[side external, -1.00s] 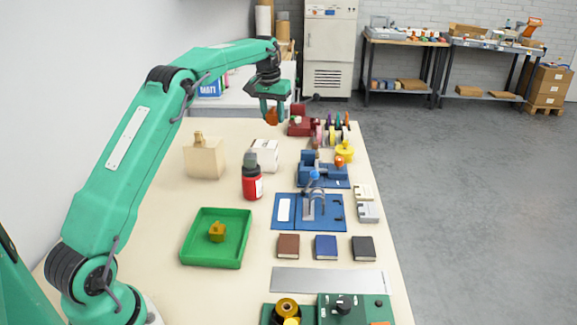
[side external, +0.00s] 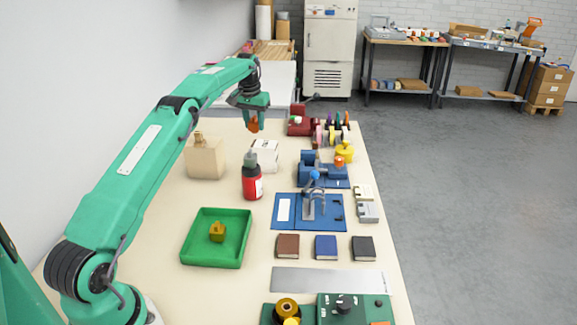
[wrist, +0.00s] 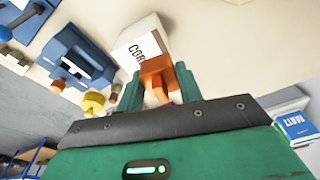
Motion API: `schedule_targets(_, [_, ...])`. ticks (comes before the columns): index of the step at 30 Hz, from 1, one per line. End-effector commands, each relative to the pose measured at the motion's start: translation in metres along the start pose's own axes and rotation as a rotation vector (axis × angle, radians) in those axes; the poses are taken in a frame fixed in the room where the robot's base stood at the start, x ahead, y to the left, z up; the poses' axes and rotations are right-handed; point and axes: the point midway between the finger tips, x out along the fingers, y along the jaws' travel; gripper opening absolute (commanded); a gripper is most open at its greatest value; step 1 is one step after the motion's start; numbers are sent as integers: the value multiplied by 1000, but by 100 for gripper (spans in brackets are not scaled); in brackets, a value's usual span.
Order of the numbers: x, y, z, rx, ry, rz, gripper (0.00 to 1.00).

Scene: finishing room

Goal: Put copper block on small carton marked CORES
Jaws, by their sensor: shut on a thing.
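The copper block (side external: 253,125) is between the fingers of my gripper (side external: 254,119), raised above the far part of the bench. In the wrist view the orange-brown block (wrist: 157,68) shows between the two green fingers (wrist: 158,88), which are shut on it. The small white carton (side external: 265,157) stands on the bench behind the red bottle, below and a little right of the gripper in the side view. In the wrist view the carton (wrist: 141,36) shows part of its CORES lettering, and the block overlaps it in the picture. I cannot tell the exact gap between them.
A red bottle (side external: 252,184) stands just in front of the carton. A larger beige box (side external: 205,160) is to the left. A blue vise (side external: 310,168) and yellow part (side external: 344,152) are to the right. A green tray (side external: 190,249) is nearer; bare bench lies around it.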

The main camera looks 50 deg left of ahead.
Motion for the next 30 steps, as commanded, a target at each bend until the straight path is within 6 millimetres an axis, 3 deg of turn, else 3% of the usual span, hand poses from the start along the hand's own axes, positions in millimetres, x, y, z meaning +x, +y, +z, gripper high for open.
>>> schedule_targets(5, [6, 0, 1, 0, -2, 0, 6])
schedule_targets(15, [37, 1, 6, 0, 0, 0, 6])
schedule_targets(29, [42, 1, 7, 0, 0, 0, 6])
schedule_targets(30, [43, 1, 7, 0, -1, 0, 39])
